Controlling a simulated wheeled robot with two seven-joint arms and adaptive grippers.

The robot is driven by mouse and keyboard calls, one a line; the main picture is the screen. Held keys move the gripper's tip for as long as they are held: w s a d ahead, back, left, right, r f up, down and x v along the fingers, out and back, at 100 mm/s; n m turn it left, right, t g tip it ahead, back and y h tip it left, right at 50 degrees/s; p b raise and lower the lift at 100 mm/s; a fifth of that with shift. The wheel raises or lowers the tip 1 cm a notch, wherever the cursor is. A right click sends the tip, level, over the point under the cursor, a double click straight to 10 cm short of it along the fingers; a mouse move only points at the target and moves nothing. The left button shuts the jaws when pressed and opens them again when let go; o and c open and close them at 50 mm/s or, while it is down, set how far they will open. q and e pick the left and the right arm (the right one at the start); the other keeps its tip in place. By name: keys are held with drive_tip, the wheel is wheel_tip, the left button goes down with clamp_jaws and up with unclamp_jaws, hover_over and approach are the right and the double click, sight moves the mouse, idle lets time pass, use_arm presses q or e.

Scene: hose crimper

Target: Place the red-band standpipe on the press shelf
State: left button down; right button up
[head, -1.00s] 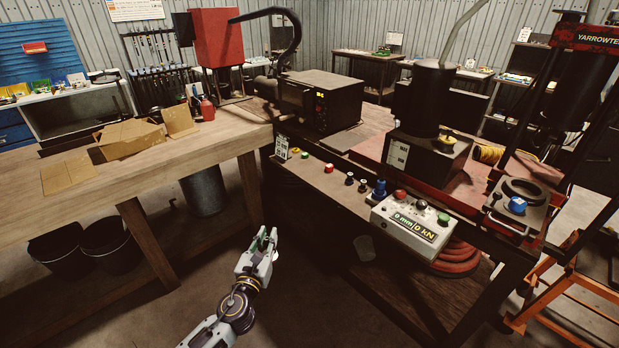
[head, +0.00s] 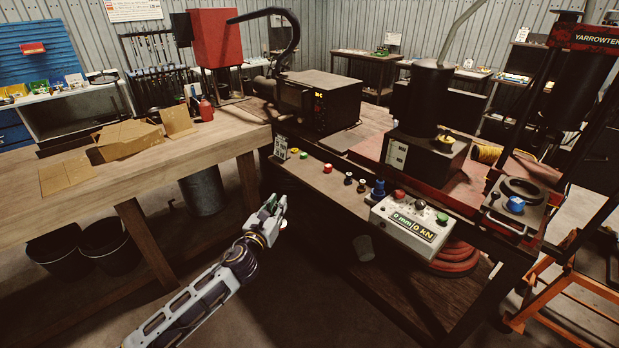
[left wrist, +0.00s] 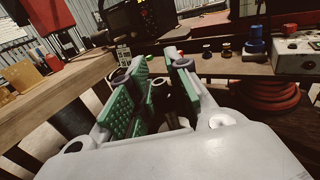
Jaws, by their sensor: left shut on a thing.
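My left gripper (head: 276,208) is in the head view, in front of the bench ledge and below its left part. My right gripper is not in view.
Two dark fittings (head: 348,178) and a blue fitting (head: 378,188) stand on the shelf, left of a control box (head: 414,222). A red button (head: 327,168) is further left. A wooden table (head: 150,185) stands at left. A red hose coil (head: 455,254) sits below.

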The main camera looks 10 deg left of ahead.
use_arm(q)
drive_tip(key=w+a+r+m+h, duration=0.15)
drive_tip(key=w+a+r, duration=0.25)
drive_tip(key=w+r, duration=0.8)
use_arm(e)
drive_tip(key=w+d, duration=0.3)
use_arm(q)
wheel_tip(320, 180, down, 8)
drive_tip(key=s+b, duration=0.1)
drive_tip(key=b, duration=0.8)
drive_tip(key=shift+d+f+b, duration=0.2)
drive_tip(key=shift+f+b, duration=0.05)
drive_tip(key=shift+b, duration=0.15)
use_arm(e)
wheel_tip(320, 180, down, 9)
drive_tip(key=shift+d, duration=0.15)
use_arm(q)
drive_tip(key=shift+f+b, duration=0.45)
drive_tip(key=shift+f, duration=0.05)
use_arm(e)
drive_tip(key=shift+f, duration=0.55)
